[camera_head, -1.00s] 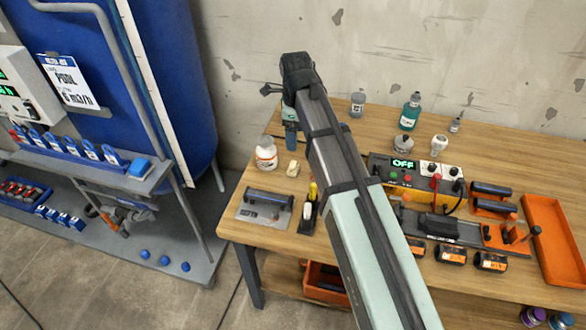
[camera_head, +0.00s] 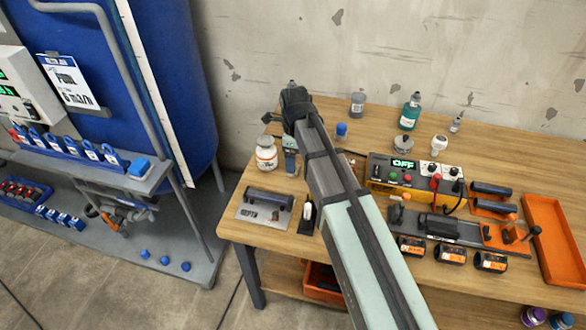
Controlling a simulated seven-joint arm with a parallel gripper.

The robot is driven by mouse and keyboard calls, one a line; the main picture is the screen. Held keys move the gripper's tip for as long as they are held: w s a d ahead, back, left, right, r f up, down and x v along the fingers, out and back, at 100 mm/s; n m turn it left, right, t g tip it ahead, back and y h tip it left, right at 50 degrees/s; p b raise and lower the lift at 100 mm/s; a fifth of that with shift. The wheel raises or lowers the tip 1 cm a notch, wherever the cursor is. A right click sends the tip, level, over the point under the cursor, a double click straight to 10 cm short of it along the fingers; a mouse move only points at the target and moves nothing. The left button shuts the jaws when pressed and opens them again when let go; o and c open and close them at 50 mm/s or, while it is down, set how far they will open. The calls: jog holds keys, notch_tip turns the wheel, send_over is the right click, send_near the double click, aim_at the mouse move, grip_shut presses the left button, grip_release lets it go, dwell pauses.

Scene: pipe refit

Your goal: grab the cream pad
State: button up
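The cream pad does not show at this moment. The spot on the wooden table where it lay, just right of the white bottle (camera_head: 266,153), is now covered by my gripper (camera_head: 290,166). My gripper points down there, close to the tabletop beside the bottle. Its fingertips are small and seen from behind the wrist, so I cannot tell if they are open, shut or touching the pad.
A grey plate with a dark bar (camera_head: 268,201) lies in front of the gripper, with a black holder (camera_head: 307,214) to its right. A control box (camera_head: 412,177) and an orange tray (camera_head: 553,240) are on the right.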

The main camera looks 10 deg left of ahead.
jog(key=f, duration=0.4)
jog(key=shift+a, duration=0.2)
jog(key=c, duration=1.1)
